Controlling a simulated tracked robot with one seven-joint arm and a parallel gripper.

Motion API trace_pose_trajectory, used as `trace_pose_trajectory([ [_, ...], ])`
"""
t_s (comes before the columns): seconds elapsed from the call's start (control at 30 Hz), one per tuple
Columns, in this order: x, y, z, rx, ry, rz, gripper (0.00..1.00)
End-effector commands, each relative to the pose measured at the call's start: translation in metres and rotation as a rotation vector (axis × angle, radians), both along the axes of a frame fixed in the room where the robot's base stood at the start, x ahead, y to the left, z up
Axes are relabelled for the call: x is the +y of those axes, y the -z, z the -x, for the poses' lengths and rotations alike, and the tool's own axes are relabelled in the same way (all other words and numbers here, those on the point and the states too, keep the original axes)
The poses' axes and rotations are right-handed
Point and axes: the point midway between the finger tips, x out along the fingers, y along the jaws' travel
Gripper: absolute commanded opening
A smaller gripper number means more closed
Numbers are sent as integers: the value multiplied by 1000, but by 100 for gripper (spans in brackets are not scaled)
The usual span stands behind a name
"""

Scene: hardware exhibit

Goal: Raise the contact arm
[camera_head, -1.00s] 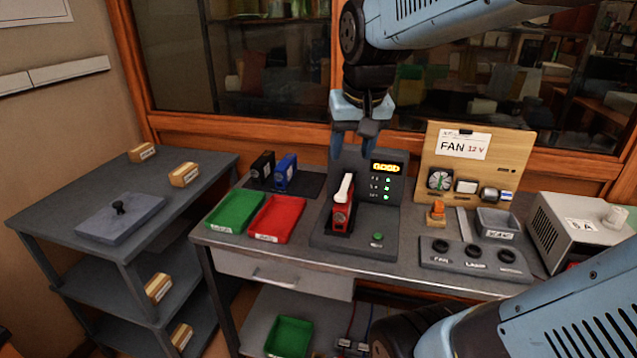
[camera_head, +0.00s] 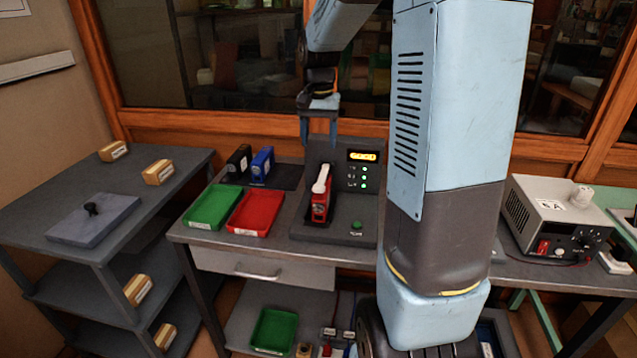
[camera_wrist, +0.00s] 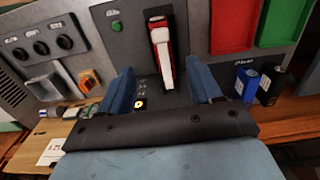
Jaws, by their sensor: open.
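The white contact arm (camera_head: 321,178) lies along the front and top of a red block (camera_head: 319,210) in the dark grey test station (camera_head: 340,228). In the wrist view the white contact arm (camera_wrist: 164,60) points toward my gripper, with the red block (camera_wrist: 155,14) behind it. My gripper (camera_head: 319,139) is above and behind the contact arm, fingers pointing down. In the wrist view my gripper (camera_wrist: 161,80) is open and empty, and the contact arm's end lies close to the gap between its fingers. I cannot tell whether they touch.
A lit display (camera_head: 362,156) and green lights stand right of the contact arm. A green tray (camera_head: 211,207), a red tray (camera_head: 256,212), a black block (camera_head: 238,161) and a blue block (camera_head: 262,163) are to the left. My arm hides the bench's right part.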

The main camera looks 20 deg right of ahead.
Motion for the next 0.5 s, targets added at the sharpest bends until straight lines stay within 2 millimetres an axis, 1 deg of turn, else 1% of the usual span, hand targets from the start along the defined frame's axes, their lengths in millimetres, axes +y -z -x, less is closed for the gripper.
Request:
trace_pose_trajectory([
  [0.13,-1,9,-1,5,3,-1,64],
  [0.23,-1,21,-1,5,3,-1,64],
  [0.5,-1,67,-1,7,3,-1,64],
])
